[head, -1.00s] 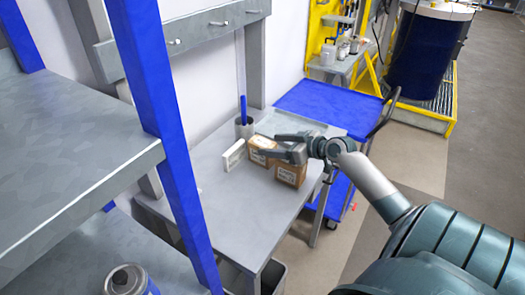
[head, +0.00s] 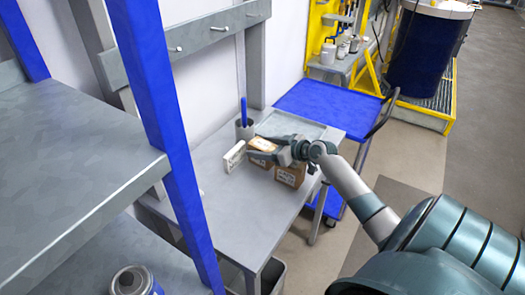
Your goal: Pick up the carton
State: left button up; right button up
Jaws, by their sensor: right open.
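Two brown cardboard cartons with white labels stand close together on a grey table. One carton (head: 262,145) is at the back left, the other carton (head: 291,177) at the front right. My right gripper (head: 254,147) is open, with its fingers pointing left over the cartons. Its fingers partly cover both boxes. I cannot tell whether the fingers touch a carton or are around one. My left gripper is not in view.
A blue cart (head: 330,105) is behind. A blue shelf post (head: 165,120) rises at the left. The table's front is clear.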

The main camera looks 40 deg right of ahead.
dwell(0.3)
jog(key=c, duration=1.3)
jog(key=shift+o, duration=0.2)
jog(key=shift+r+b, duration=0.3)
jog(key=shift+r, duration=0.2)
jog(key=r+b, duration=0.1)
jog(key=r, duration=0.2)
jog(key=shift+s+d+b, duration=0.15)
jog(key=shift+d+b, duration=0.15)
jog(key=shift+b, duration=0.1)
jog(key=s+d+r+b, duration=0.4)
jog(key=d+r, duration=0.3)
jog(key=d, duration=0.3)
jog(key=shift+s+b, duration=0.35)
jog(key=shift+b, duration=0.1)
